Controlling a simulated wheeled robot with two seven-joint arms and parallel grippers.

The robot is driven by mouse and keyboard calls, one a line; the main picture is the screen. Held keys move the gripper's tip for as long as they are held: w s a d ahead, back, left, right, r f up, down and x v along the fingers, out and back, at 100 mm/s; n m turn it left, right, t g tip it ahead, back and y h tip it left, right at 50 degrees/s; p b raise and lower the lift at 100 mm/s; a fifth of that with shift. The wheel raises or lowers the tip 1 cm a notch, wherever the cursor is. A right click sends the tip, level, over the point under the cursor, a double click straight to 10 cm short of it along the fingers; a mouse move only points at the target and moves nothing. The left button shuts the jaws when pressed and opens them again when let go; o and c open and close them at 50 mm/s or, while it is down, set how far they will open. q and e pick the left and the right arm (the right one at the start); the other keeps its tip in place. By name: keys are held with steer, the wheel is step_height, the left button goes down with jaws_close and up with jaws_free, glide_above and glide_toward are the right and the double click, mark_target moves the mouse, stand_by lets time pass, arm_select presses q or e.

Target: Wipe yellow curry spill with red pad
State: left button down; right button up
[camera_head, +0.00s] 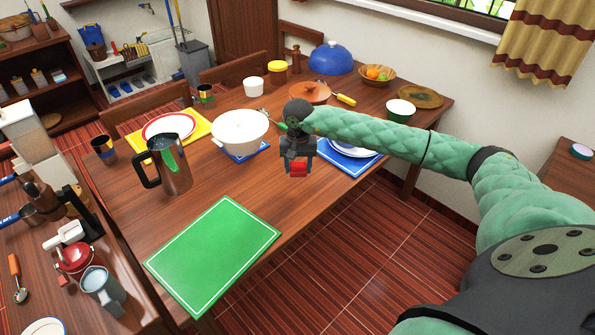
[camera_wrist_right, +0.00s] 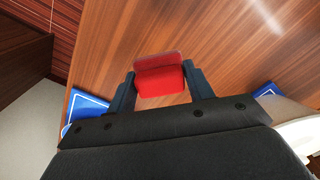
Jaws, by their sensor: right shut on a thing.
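My right gripper (camera_head: 297,166) is shut on the red pad (camera_head: 298,169) and holds it above the front edge of the wooden table, between the white pot and the blue mat. In the right wrist view the red pad (camera_wrist_right: 160,76) sits between the two dark fingers of my right gripper (camera_wrist_right: 160,85), with bare wood beyond it. I see no yellow curry spill clearly in either view; the arm and dishes hide parts of the table. My left gripper is not in view.
A white pot (camera_head: 240,131), a metal pitcher (camera_head: 170,165) and a green mat (camera_head: 213,252) lie to the left. A blue mat (camera_head: 333,158) with a plate is behind my right arm. A terracotta lid (camera_head: 309,92) is behind the gripper. Table wood between pot and green mat is clear.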

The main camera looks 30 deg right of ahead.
steer(key=shift+r, duration=1.05)
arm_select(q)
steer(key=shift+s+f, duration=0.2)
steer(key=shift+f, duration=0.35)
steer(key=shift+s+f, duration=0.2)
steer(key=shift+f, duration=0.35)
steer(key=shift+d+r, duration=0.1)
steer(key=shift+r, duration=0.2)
